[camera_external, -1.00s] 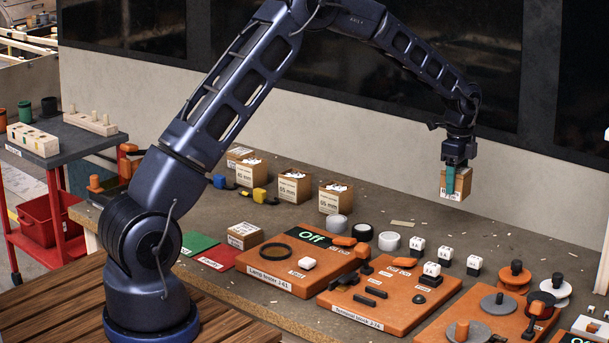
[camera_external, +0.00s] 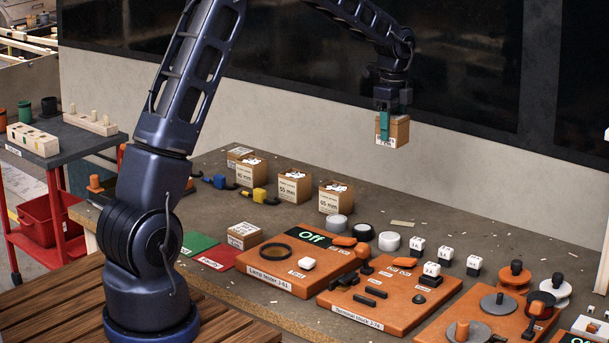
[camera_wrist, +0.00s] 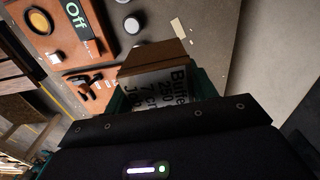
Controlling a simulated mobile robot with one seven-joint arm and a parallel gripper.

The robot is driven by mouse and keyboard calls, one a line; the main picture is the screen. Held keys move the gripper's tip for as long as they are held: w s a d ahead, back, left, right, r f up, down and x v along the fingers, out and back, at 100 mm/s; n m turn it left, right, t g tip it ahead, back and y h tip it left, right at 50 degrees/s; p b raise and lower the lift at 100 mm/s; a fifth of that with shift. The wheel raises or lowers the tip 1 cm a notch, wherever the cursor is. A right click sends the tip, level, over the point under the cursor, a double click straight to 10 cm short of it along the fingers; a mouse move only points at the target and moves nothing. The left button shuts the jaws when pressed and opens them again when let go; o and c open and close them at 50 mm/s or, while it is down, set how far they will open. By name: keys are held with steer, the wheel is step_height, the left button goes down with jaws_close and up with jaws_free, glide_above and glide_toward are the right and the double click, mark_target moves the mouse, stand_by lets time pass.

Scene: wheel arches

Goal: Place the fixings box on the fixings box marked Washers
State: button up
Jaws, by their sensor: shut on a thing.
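My gripper (camera_external: 392,112) is shut on a brown cardboard fixings box (camera_external: 400,133) with a white label. It holds the box in the air above the back of the bench. In the wrist view the held box (camera_wrist: 155,84) shows between the teal fingers, its printing partly hidden. Several similar boxes stand on the bench: one marked 40 mm (camera_external: 251,173), one 55 mm (camera_external: 294,187), one 65 mm (camera_external: 335,199), a partly hidden one at the back left (camera_external: 239,154) and a low one beside the red mat (camera_external: 243,236). I cannot read Washers on any of them.
Blue and yellow clamp-like pieces (camera_external: 260,195) lie among the boxes. Round knobs (camera_external: 389,241) and orange panels (camera_external: 388,300) fill the front and right. The wall (camera_external: 450,165) rises behind the bench. The bench between the 65 mm box and the wall is mostly clear.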

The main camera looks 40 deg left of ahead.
steer(key=s+a+r, duration=0.2)
steer(key=s+a, duration=1)
steer(key=a, duration=0.2)
glide_above(245, 228)
steer(key=f, duration=0.1)
steer(key=shift+m, duration=0.3)
step_height(245, 228, down, 20)
steer(key=shift+s+r, duration=0.1)
steer(key=o, duration=0.8)
steer(key=shift+f, duration=0.2)
steer(key=o, duration=0.3)
steer(key=shift+o, duration=0.2)
steer(key=shift+r, duration=0.1)
